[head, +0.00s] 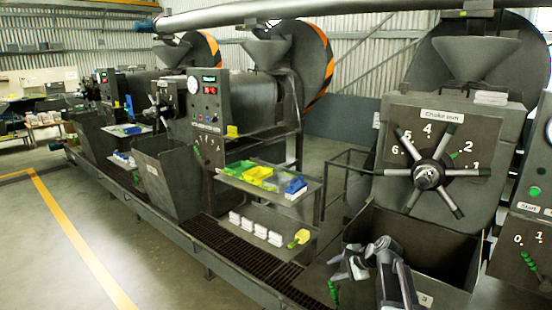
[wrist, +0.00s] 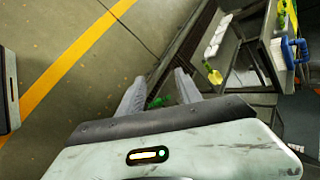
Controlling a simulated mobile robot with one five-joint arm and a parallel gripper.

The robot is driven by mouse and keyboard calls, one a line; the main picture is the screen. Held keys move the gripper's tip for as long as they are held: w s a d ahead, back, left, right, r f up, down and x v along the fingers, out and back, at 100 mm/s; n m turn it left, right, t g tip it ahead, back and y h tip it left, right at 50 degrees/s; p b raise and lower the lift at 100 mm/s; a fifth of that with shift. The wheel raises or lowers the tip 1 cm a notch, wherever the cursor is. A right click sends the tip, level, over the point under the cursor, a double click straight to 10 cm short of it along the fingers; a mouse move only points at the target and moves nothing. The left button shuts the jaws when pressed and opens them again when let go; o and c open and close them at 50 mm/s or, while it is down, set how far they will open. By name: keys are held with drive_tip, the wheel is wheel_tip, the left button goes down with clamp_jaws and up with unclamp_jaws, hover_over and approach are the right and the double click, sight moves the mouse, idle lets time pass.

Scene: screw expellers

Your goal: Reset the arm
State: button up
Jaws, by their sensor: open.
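My gripper (head: 345,266) is at the lower middle of the head view, in front of the nearest expeller and left of my arm's upright link. In the wrist view its two grey fingers (wrist: 158,90) stand apart, with nothing held between them. A green handle (head: 333,290) shows just below the gripper in the head view. A green thing (wrist: 158,102) also shows past the fingers in the wrist view; I cannot tell how far beyond them it is. My arm is bent, with the gripper low and to the left.
The nearest expeller has a choke dial (head: 428,176) with a spoked handwheel and an open bin below. A shelf (head: 265,178) with yellow, green and blue trays stands left of it, above a lower shelf (head: 262,215). Open floor with a yellow line (head: 85,245) lies at left.

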drive_tip(key=s+a+f+n+g+h+b, duration=0.1)
drive_tip(key=s+a+f+n+g, duration=0.1)
drive_tip(key=s+a+f+n, duration=0.3)
drive_tip(key=s+a+f+n+g+h+b, duration=0.1)
drive_tip(key=s+a+f+n+g, duration=0.15)
drive_tip(key=s+a, duration=0.45)
drive_tip(key=s+d+n+g+h, duration=0.1)
drive_tip(key=s+d+n+h, duration=0.2)
drive_tip(key=s+d+n, duration=0.3)
drive_tip(key=shift+s+d+f+n+g+h+p, duration=0.15)
drive_tip(key=shift+s+f+n+g+h+p, duration=0.3)
drive_tip(key=shift+s, duration=0.75)
drive_tip(key=shift+c, duration=0.5)
